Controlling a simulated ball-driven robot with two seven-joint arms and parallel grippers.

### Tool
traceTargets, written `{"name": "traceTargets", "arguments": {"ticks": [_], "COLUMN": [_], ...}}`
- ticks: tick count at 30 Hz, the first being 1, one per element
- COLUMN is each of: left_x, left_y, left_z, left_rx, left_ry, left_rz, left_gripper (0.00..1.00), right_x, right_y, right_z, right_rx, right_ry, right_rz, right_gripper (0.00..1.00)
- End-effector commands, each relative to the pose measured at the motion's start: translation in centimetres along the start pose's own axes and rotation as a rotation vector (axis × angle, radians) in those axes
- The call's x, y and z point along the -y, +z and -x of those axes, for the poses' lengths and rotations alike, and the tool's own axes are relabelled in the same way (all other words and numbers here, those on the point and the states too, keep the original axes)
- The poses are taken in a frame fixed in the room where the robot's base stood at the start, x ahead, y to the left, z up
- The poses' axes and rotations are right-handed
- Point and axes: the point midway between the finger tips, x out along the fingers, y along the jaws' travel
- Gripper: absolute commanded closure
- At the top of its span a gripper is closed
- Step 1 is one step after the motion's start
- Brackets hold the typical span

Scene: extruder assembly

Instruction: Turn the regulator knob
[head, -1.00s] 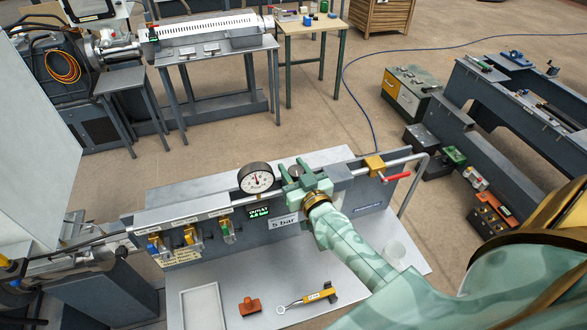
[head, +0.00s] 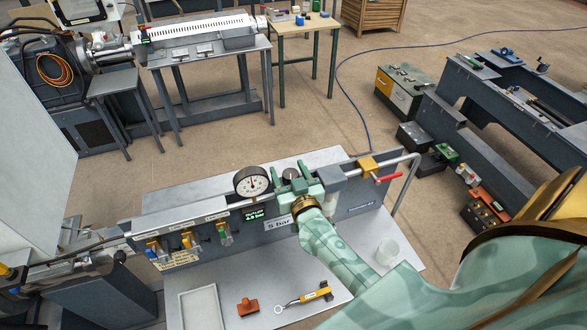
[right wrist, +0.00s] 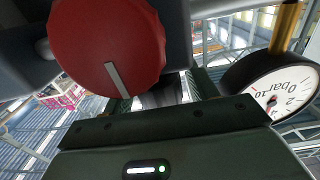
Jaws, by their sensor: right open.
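My right gripper (head: 291,182) is at the pipework on top of the grey panel (head: 345,203), just right of the round pressure gauge (head: 251,182). In the right wrist view, a red ribbed knob (right wrist: 110,45) with a white pointer line fills the upper left, close in front of the open jaws (right wrist: 165,92). The gauge (right wrist: 270,88) is at the right there. Whether the fingers touch the knob cannot be told. In the head view the gripper covers much of the regulator; a dark round part (head: 291,174) shows beside the fingers. My left gripper is not in view.
A green-lit display (head: 254,214) and a "5 bar" sign (head: 279,223) are on the panel front. A red-handled valve (head: 388,177) is to the right. Several small valves (head: 188,239) are to the left.

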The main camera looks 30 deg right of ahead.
Motion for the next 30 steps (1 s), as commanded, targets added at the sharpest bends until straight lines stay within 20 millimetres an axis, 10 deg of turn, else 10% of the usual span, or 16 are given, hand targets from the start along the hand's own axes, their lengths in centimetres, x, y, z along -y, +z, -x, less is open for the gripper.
{"name": "traceTargets", "arguments": {"ticks": [18,30], "left_x": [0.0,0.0], "left_y": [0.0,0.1], "left_z": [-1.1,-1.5], "left_rx": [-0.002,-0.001], "left_ry": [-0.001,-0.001], "left_rz": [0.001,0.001], "left_gripper": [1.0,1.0], "right_x": [0.0,0.0], "right_y": [0.3,0.0], "right_z": [13.7,16.2], "right_rx": [0.004,0.0], "right_ry": [0.0,0.0], "right_rz": [0.001,0.0], "right_gripper": [0.42,0.42]}}
